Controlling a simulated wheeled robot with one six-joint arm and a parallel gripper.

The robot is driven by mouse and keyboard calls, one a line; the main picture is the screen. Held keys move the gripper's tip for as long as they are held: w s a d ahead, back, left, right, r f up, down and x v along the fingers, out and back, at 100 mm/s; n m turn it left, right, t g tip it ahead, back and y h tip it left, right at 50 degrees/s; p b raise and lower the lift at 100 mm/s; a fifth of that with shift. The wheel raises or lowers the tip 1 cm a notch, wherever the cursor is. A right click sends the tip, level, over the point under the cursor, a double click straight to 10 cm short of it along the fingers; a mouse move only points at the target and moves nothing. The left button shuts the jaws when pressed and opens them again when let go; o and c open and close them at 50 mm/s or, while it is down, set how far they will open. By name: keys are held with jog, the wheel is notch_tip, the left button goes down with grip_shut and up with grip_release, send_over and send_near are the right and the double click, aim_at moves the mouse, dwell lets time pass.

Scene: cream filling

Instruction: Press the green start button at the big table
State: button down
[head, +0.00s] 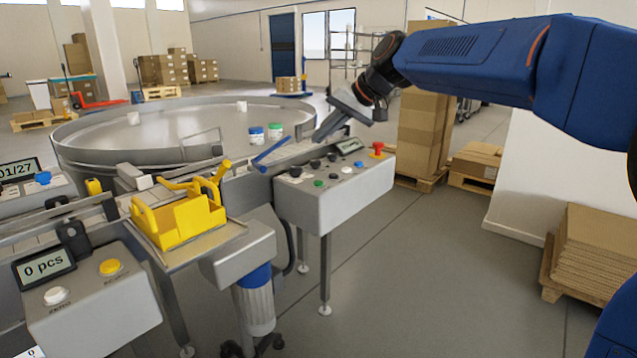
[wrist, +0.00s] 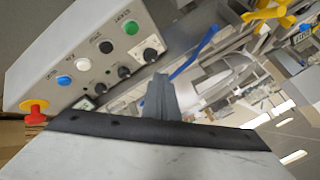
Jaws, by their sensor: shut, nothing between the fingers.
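The green start button (head: 319,183) is on the sloped face of a grey control box (head: 345,200) beside the big round table (head: 85,150). In the wrist view the green button (wrist: 131,27) shows at the upper middle, unobstructed. My gripper (head: 322,134) is shut and empty, above and behind the box in the head view, apart from the button. In the wrist view the shut fingers (wrist: 160,97) point up the picture, below and right of the green button, with a black knob between.
The box also carries a red emergency stop (head: 377,149), a blue button (head: 358,165), a white button (head: 346,170) and black knobs. A blue lever (head: 272,153) and jars with blue and green lids stand nearby. Open floor lies right of the box.

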jog(key=shift+f, duration=0.2)
send_over(323, 185)
jog(key=shift+s+f, duration=0.15)
jog(key=shift+f, duration=4.1)
jog(key=shift+f, duration=0.1)
jog(key=shift+f, duration=0.35)
